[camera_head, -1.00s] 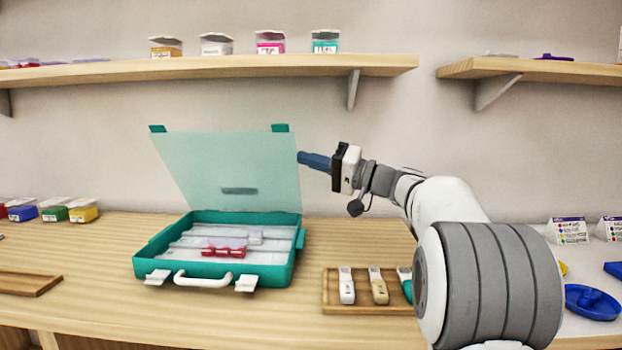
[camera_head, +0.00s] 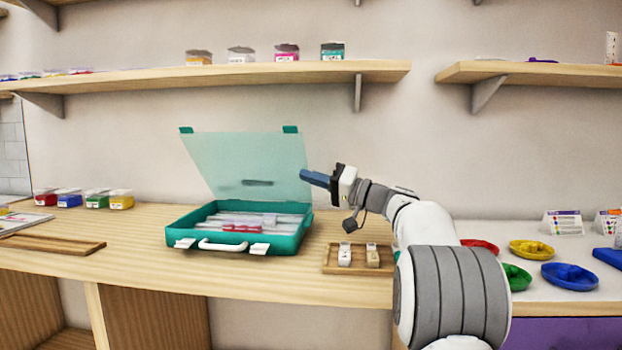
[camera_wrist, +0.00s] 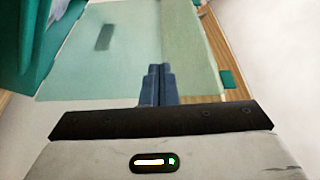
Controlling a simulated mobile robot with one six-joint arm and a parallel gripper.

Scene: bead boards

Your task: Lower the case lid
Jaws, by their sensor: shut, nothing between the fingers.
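The teal case (camera_head: 240,229) sits on the wooden counter with its white handle and two white latches facing front. Its translucent lid (camera_head: 245,158) stands raised, leaning back. White divided rows and a red item (camera_head: 236,228) show inside the case. My gripper (camera_head: 306,176) is shut and empty, its blue fingers pointing left beside the lid's right edge. In the wrist view, the closed fingers (camera_wrist: 158,72) overlap the lid (camera_wrist: 120,60); I cannot tell whether they touch it. A teal part of the case (camera_wrist: 40,45) fills the upper left there.
A wooden tray (camera_head: 332,268) with white and tan pieces lies right of the case. Colored dishes (camera_head: 562,276) stand farther right, small boxes (camera_head: 97,200) at the left. A shelf (camera_head: 230,77) runs above the lid.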

